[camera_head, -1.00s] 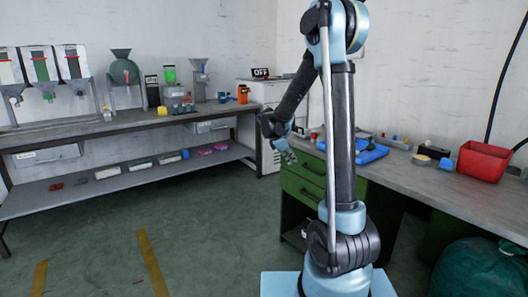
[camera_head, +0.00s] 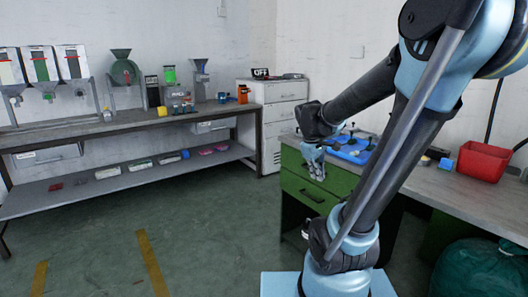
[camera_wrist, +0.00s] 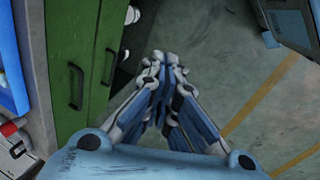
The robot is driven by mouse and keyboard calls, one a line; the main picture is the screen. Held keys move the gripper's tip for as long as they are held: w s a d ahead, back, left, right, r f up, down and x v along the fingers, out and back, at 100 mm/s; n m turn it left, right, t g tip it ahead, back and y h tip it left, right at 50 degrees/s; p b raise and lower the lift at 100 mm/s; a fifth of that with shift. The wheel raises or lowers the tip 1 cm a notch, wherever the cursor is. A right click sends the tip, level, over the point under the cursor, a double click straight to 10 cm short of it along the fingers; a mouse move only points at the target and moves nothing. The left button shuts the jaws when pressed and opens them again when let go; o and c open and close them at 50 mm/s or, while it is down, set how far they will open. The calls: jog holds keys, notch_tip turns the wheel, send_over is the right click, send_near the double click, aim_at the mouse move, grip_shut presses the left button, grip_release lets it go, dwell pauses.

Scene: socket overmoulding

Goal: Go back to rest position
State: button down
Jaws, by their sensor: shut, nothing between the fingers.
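My gripper (camera_head: 316,172) hangs in front of the green drawer cabinet, pointing down, in the head view. In the wrist view my gripper (camera_wrist: 160,75) has its fingers together with nothing between them. The floor and the green drawer front lie beyond the fingers there. My arm leans to the right, with its elbow high at the top right of the head view.
The green drawer cabinet (camera_head: 318,190) stands under the right bench, which carries a blue tray (camera_head: 352,150) and a red bin (camera_head: 484,161). A long workbench (camera_head: 120,123) with hoppers runs along the left wall. A white drawer unit (camera_head: 285,110) stands in the corner. The floor (camera_head: 200,215) between is clear.

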jog(key=s+f+m+y, duration=0.1)
jog(key=s+f+m, duration=0.2)
jog(key=s, duration=0.5)
jog(key=s+f+m+y, duration=0.1)
jog(key=s+f+m, duration=0.3)
jog(key=s, duration=0.4)
jog(key=shift+s+a+m+y, duration=0.3)
jog(key=shift+s+m, duration=0.1)
jog(key=shift+m, duration=0.3)
jog(key=shift+f, duration=0.1)
